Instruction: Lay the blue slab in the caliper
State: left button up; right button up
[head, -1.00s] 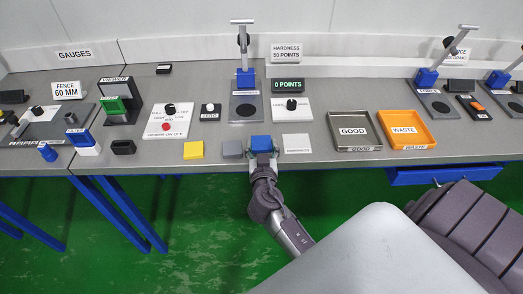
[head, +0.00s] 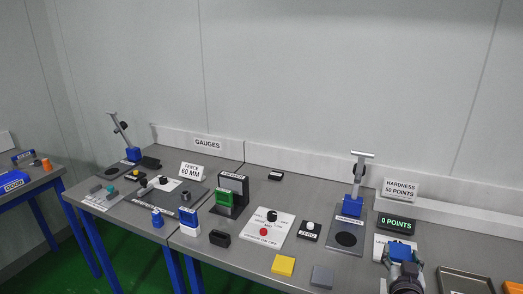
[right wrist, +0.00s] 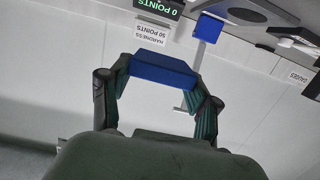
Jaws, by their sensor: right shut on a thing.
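My right gripper (head: 402,262) is shut on the blue slab (head: 400,251) at the lower right of the head view. The slab hides part of the white panel behind it. In the right wrist view the blue slab (right wrist: 163,70) lies across between the two fingers of the gripper (right wrist: 163,78). The gauge with a grey plate, white block and black knob (head: 163,181), by the FENCE 60 MM sign (head: 191,172), looks like the caliper. It stands at the left, well away from the slab. My left gripper is not in view.
A yellow slab (head: 283,265) and a grey slab (head: 322,276) lie near the front edge. A green and black viewer (head: 231,195), a white switch panel (head: 268,228) and a blue lever press (head: 353,206) stand between my gripper and the fence gauge.

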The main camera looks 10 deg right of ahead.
jog(key=s+a+r+n+t+y, duration=0.1)
jog(key=s+a+r+n+y, duration=0.15)
jog(key=a, duration=0.55)
jog(key=s+a+r+n+t+y, duration=0.1)
jog(key=s+a+n+y, duration=0.15)
jog(key=a, duration=0.55)
jog(key=s+a+r+n+y, duration=0.1)
jog(key=s+a+r+y, duration=0.15)
jog(key=a, duration=0.55)
jog(key=w+d+f+m+h, duration=0.2)
jog(key=d, duration=0.6)
jog(key=w+d+f+m+g+h, duration=0.1)
jog(key=w+d+f+m+h, duration=0.1)
jog(key=d, duration=0.6)
jog(key=w+d+f+m+g+h, duration=0.1)
jog(key=w+d+f+m+h, duration=0.1)
jog(key=d, duration=0.6)
jog(key=shift+w+d+f+h, duration=0.1)
jog(key=shift+w+d+h, duration=0.25)
jog(key=shift+w+h, duration=0.45)
jog(key=shift+s, duration=0.1)
jog(key=shift+a, duration=0.1)
send_over(354, 291)
jog(key=s, duration=0.1)
jog(key=f, duration=0.4)
jog(key=a+f, duration=0.1)
jog(key=f, duration=0.2)
jog(key=shift+s, duration=0.2)
jog(key=shift+f, duration=1.8)
jog(key=shift+b, duration=0.35)
